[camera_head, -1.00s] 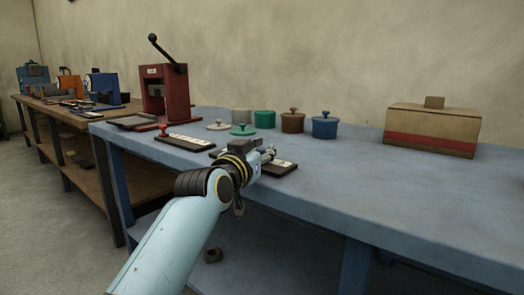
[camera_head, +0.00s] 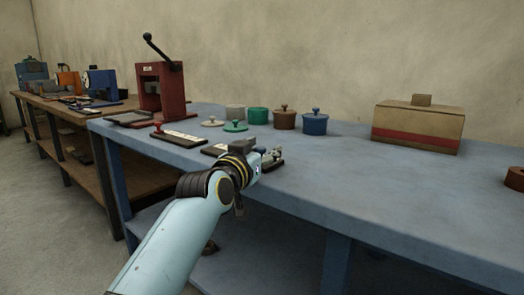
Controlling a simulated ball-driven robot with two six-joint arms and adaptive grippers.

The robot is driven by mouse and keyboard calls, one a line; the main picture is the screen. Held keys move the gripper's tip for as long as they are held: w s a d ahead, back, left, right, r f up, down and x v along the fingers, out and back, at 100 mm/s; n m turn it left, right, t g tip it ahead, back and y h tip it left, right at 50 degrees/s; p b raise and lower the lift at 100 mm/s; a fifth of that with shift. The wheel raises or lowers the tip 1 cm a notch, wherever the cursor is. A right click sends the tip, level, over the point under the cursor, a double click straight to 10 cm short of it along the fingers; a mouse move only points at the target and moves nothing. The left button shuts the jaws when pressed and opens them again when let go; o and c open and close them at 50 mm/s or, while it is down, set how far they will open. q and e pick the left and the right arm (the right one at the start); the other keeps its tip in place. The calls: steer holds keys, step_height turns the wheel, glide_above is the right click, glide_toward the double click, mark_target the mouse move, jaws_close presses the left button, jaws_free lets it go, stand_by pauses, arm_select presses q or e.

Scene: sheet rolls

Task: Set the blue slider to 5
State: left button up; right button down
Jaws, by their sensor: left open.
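Two dark slider plates with pale scales lie on the blue bench. The left plate (camera_head: 188,138) carries a red knob (camera_head: 157,127) at its left end. My left gripper (camera_head: 275,156) is over the other plate (camera_head: 214,150) and covers its middle. That plate's right end shows just past the fingertips. I cannot make out a blue slider knob; it may be hidden behind the gripper. The left gripper is open, its fingers small and partly hidden by its own wrist; I cannot tell whether they touch anything. My right gripper is not in view.
Behind the plates stand a green pot (camera_head: 257,116), a brown pot (camera_head: 285,118) and a blue pot (camera_head: 314,122). Flat lids lie near them. A red press (camera_head: 161,90) stands left, a cardboard box (camera_head: 417,126) right.

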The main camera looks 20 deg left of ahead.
arm_select(q)
steer(key=shift+s, duration=0.1)
steer(key=s+a, duration=0.1)
steer(key=s, duration=1)
steer(key=shift+s, duration=0.4)
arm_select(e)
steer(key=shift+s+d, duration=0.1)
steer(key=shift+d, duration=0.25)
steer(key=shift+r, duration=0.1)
